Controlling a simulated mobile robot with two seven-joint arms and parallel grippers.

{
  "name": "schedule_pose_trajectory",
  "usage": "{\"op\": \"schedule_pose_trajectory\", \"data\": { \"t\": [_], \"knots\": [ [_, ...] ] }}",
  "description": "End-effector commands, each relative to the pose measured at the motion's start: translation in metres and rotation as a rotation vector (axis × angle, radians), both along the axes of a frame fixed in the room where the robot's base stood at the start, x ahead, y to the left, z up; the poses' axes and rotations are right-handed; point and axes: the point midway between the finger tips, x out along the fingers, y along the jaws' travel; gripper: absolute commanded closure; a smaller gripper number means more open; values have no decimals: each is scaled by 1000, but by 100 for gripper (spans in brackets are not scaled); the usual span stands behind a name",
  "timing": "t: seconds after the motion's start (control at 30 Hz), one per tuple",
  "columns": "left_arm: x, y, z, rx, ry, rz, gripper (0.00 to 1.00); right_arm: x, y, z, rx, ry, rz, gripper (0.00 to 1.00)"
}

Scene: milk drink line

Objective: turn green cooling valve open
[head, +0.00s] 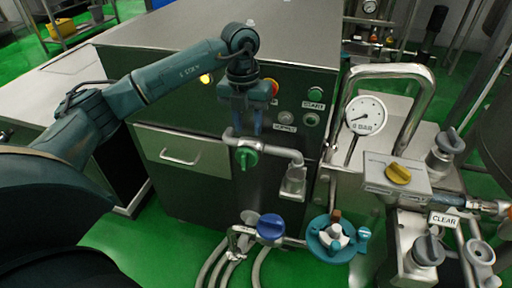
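The green cooling valve (246,158) has a small green handle on a grey horizontal pipe in front of the steel cabinet. My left gripper (249,130) hangs just above it, with its two blue fingers pointing down and a gap between them. The fingertips end near the pipe, above the green handle. I cannot tell whether they touch the pipe. Nothing shows between the fingers. My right gripper is not in view.
A blue valve (270,227) and a teal round fitting (331,239) sit lower down. A pressure gauge (366,116), a bent steel pipe and a yellow knob (398,173) stand at the right. The cabinet (180,184) is close behind the valve. Green floor (170,247) is clear at lower left.

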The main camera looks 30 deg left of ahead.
Motion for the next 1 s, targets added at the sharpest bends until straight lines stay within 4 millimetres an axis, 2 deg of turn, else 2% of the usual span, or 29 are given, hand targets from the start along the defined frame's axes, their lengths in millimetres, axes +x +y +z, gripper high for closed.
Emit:
{"op": "schedule_pose_trajectory", "data": {
  "t": [0.03,0.17,0.7,0.83,1.0],
  "knots": [
    [0,10,2,40,0,19,66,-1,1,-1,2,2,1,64],
    [0,18,-5,72,6,35,66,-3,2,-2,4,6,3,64],
    [-1,16,-107,66,5,31,66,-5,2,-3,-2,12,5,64],
    [0,15,-120,64,3,30,66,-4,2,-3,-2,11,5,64],
    [0,15,-126,64,2,29,66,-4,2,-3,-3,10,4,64]
  ]
}}
